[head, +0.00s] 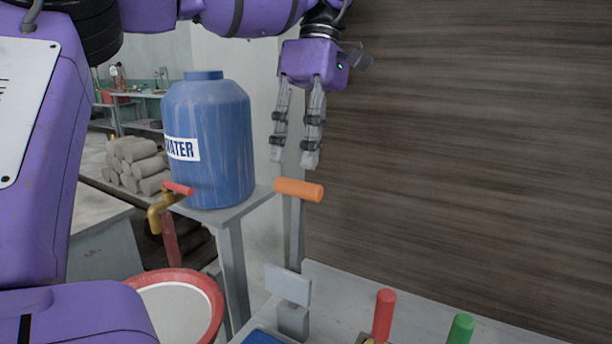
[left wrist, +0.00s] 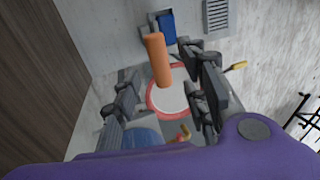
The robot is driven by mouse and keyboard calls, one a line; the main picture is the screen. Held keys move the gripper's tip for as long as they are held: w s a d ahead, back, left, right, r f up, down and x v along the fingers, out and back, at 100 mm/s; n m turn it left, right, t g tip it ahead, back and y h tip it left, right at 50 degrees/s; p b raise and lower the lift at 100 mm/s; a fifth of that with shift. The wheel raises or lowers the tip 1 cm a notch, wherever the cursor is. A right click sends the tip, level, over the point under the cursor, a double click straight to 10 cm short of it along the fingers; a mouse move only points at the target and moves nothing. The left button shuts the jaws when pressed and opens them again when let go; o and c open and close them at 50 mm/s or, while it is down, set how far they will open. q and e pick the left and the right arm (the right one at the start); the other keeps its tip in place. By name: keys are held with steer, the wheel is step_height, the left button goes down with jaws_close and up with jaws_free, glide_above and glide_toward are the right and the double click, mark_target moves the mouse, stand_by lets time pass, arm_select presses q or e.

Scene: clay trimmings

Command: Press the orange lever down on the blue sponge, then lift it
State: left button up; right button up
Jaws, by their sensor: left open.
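The orange lever handle (head: 299,190) sits on top of a grey upright arm with a grey plate (head: 288,284) near its foot. The blue sponge (head: 262,338) is partly cut off at the bottom edge of the head view. It shows in the left wrist view (left wrist: 167,28) beyond the orange handle (left wrist: 158,62). My left gripper (head: 292,160) is open and empty, fingers pointing down, just above the orange handle in the head view. In the left wrist view the handle appears between the spread fingers; I see no contact. My right gripper is not in view.
Red (head: 384,315) and green (head: 461,328) upright handles stand at right. A dark wooden wall (head: 470,130) is behind.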

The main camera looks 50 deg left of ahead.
arm_select(q)
steer(key=shift+x, duration=2.4)
steer(key=shift+c, duration=0.4)
jaws_close()
